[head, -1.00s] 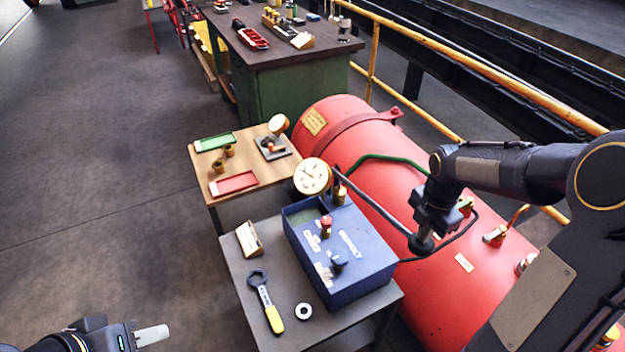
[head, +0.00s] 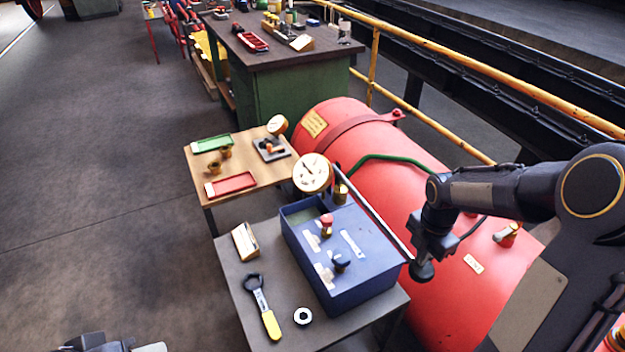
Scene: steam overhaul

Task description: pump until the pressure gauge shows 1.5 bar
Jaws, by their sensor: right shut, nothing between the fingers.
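The blue pump box (head: 352,262) stands on a grey table, with a red knob (head: 326,225) and a dark blue knob (head: 341,261) on top. Its round white pressure gauge (head: 313,173) faces me at the back; the dial is too small to read. A long grey pump lever (head: 375,215) slopes down to the right from behind the gauge. My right gripper (head: 422,270) is shut with nothing between its fingers, at the lever's low end; contact is hard to tell. My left gripper (head: 130,347) is mostly cut off at the bottom left.
A red tank (head: 400,150) lies behind the pump. The grey table (head: 240,285) holds a yellow-handled wrench (head: 262,305), a white ring (head: 303,316) and a small sign (head: 245,241). A wooden table (head: 200,165) with green and red trays stands behind. The floor at left is clear.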

